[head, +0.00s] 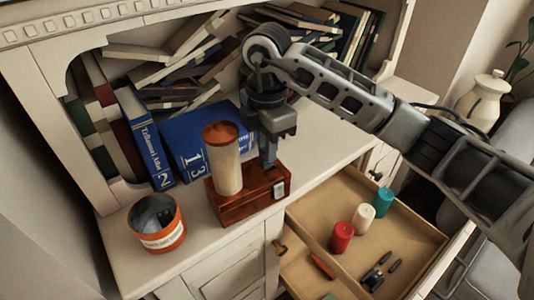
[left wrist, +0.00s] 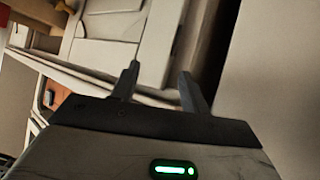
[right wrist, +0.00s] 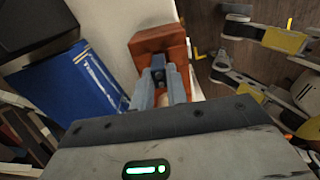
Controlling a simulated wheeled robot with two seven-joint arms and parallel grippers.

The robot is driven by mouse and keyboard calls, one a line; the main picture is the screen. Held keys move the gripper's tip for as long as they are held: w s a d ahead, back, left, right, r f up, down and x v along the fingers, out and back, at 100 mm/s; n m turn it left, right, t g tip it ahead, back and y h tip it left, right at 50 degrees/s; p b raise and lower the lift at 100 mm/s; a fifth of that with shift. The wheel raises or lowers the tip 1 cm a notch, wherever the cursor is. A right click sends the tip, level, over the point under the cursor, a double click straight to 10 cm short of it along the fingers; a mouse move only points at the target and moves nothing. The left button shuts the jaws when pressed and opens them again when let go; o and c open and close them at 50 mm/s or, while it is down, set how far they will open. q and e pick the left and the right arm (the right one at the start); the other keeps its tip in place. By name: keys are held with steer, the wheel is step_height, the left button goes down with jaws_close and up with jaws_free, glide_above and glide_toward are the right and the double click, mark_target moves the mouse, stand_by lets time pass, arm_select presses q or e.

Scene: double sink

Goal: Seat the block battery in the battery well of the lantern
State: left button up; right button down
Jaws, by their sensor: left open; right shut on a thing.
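The lantern has a reddish-brown wooden base (head: 240,203) with a pale cylinder and an orange cap, standing upright on the cabinet top. My right gripper (head: 268,164) points down at the top of the base, beside the cylinder. The base also shows in the right wrist view (right wrist: 158,44). There the right gripper (right wrist: 159,76) is shut on a small dark thing, seemingly the block battery (right wrist: 158,64), mostly hidden between the fingers. The battery well is hidden, so I cannot tell how far in the battery sits. My left gripper (left wrist: 159,75) is open and empty, away from the lantern.
An orange tin (head: 157,238) stands left of the lantern. Blue books (head: 195,140) stand close behind it. An open drawer (head: 408,235) in front at right holds red, white and teal candles and small dark items. A cream vase (head: 482,100) is at far right.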

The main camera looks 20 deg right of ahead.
mark_target(263, 164)
step_height(263, 164, down, 2)
steer(key=shift+f, duration=0.15)
steer(key=shift+f, duration=0.1)
steer(key=shift+f, duration=0.15)
steer(key=c, duration=1.4)
jaws_free()
